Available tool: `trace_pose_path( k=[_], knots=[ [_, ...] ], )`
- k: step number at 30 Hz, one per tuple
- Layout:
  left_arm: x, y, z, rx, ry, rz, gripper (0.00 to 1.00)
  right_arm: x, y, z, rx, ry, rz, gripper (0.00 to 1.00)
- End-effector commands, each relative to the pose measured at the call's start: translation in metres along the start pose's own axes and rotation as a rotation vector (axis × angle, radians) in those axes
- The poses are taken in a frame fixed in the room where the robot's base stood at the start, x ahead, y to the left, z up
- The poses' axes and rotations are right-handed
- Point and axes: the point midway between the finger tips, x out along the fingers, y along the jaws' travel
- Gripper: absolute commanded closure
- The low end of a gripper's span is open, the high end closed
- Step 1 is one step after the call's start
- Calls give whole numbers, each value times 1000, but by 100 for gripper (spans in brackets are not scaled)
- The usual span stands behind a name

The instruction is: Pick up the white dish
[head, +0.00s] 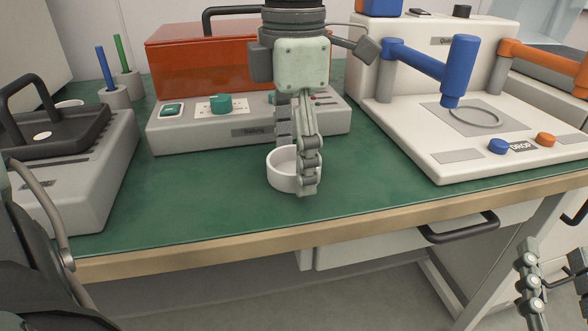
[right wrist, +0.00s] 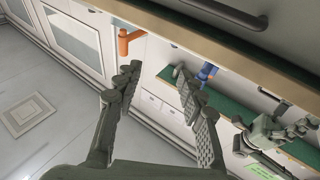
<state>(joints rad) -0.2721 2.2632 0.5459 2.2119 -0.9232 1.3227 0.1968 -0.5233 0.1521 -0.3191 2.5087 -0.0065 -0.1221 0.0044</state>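The white dish (head: 281,176) is a small round bowl on the green bench top, near its front edge in the head view. My left gripper (head: 297,170) reaches down over it from above. One finger passes in front of the dish's right side, down to about its base. The other finger is behind and partly hidden, so I cannot tell whether the dish wall is clamped. My right gripper (head: 549,255) is low at the right, beyond the bench's front edge. In the right wrist view its fingers (right wrist: 157,75) stand apart with nothing between them.
Behind the dish is a grey device with an orange cover (head: 190,60). A white station (head: 420,150) with blue and orange arms stands right. A grey device with a black handle (head: 75,170) is left. The green surface (head: 200,195) beside the dish is clear. A drawer handle (head: 458,232) juts out below.

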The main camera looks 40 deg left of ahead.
Motion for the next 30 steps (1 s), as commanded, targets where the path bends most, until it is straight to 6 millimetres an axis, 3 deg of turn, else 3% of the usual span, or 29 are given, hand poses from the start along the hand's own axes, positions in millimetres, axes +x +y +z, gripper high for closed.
trace_pose_path(
  k=[2,10,20,23,28,30],
  knots=[
    [0,0,0,0,0,0,38,0,0,0,0,0,0,60],
    [0,0,0,0,0,0,72,0,0,0,-1,-1,0,60],
    [-5,0,0,0,-1,2,72,0,0,1,-1,-9,1,60],
    [-13,1,0,1,-1,3,72,1,2,4,-4,-30,3,60],
    [-42,0,1,2,-2,4,72,-2,12,28,-27,-148,21,60],
    [-51,-9,-9,5,-3,3,72,-3,14,35,-31,-174,25,60]
  ],
)
